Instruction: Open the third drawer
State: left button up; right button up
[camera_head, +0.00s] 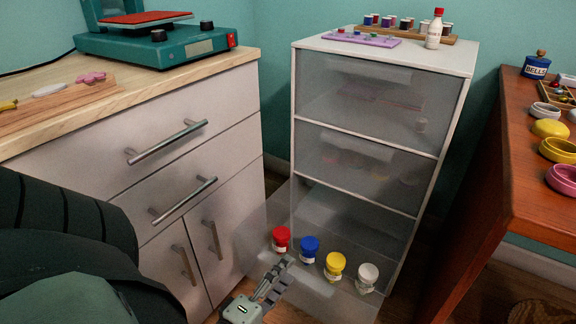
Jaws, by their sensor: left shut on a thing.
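A white drawer cabinet (296,90) with three see-through grey drawers stands in the middle of the head view. The top drawer (345,105) and the second drawer (340,165) are closed. The third drawer (318,285), the lowest, is pulled out toward me. Inside it stand a red jar (281,239), a blue jar (309,249), a yellow jar (334,266) and a white jar (366,278). My left gripper (279,275) is at the front of the third drawer, shut on its handle, which the fingers mostly hide. My right gripper is out of view.
A white counter cabinet (180,165) with metal handles stands close on the left, carrying a green scale (165,45). A brown table (505,150) with small bowls is on the right. A bottle (434,32) and paint pots stand on the drawer cabinet.

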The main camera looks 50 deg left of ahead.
pick_arm(q)
jog(key=shift+s+d+f, duration=0.15)
jog(key=shift+s, duration=0.45)
jog(key=shift+s+d+f, duration=0.1)
jog(key=shift+s+d, duration=0.1)
jog(key=shift+s, duration=0.45)
jog(key=shift+s+d+f, duration=0.15)
jog(key=shift+s, duration=0.45)
jog(key=shift+p, duration=0.35)
jog(key=shift+w, duration=0.1)
